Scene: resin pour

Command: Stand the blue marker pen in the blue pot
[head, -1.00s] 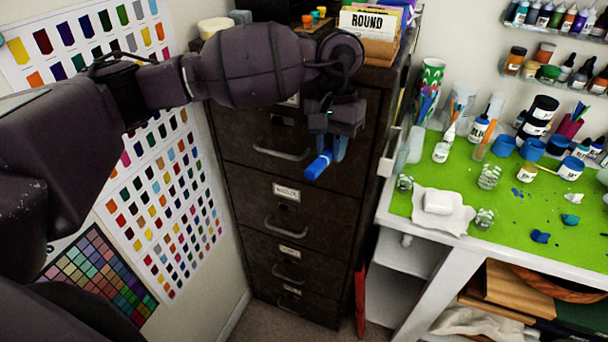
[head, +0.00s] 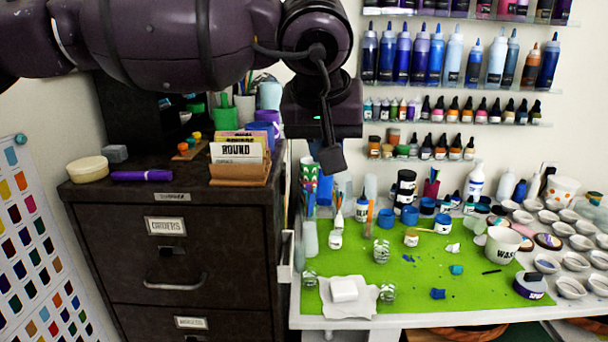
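My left arm crosses the top of the head view, and my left gripper (head: 324,125) hangs above the gap between the cabinet and the green-topped table. The blue marker pen does not show now. Several pots stand at the back of the cabinet top, left of the gripper: a green pot (head: 224,119), a blue-violet pot (head: 262,128) and a pale blue one (head: 270,95). I cannot tell for sure which is the blue pot. My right gripper is out of view.
On the dark filing cabinet (head: 165,197) lie a purple marker (head: 143,176), a round lidded tub (head: 87,168) and a card box (head: 238,172). The green mat (head: 345,268) holds bottles, cups and a WASTE tub (head: 502,245). Bottle shelves line the wall.

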